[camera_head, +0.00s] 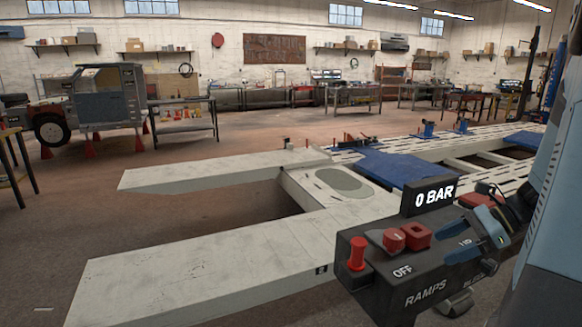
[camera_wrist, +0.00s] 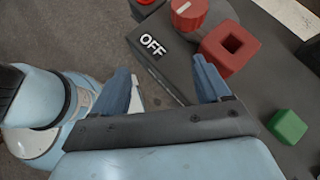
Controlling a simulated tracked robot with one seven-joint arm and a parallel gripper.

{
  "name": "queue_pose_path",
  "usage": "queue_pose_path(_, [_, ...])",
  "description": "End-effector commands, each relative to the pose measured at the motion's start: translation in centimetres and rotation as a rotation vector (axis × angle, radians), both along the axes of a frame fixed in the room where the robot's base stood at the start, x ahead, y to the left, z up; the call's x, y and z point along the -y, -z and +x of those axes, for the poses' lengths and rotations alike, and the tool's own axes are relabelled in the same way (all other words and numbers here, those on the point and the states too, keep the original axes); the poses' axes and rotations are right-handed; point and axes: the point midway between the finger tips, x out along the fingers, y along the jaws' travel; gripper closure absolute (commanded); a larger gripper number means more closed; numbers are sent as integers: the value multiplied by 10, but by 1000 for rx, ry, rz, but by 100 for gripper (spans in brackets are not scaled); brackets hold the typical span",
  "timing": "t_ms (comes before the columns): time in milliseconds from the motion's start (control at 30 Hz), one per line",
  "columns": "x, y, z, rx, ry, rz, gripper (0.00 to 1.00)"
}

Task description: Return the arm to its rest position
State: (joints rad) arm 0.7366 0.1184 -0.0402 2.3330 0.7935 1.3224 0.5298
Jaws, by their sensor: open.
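My gripper (camera_wrist: 165,87) is open in the wrist view, with its two blue fingers apart and nothing between them but a view of the box edge and floor. In the head view my gripper (camera_head: 477,238) is at the right, close over the black control box (camera_head: 385,285). I cannot tell whether the fingers touch the box. My pale blue arm (camera_head: 555,190) comes in from the right edge and hides part of the bench behind it.
The box carries a red lever (camera_head: 357,253), a red knob (camera_head: 394,239), a red square piece (camera_head: 417,236) and a "0 BAR" display (camera_head: 434,197). A green button (camera_wrist: 287,127) shows in the wrist view. A pale frame bench (camera_head: 200,262) lies beyond; open floor is left.

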Motion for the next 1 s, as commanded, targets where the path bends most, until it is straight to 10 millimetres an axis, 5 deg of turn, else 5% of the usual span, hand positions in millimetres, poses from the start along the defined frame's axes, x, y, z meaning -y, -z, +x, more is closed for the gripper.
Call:
queue_pose_path(400, [-74, -43, -36, 249, -514, -429, 24])
queue_pose_path(1000, [-127, -103, -92, 711, -1202, -1016, 24])
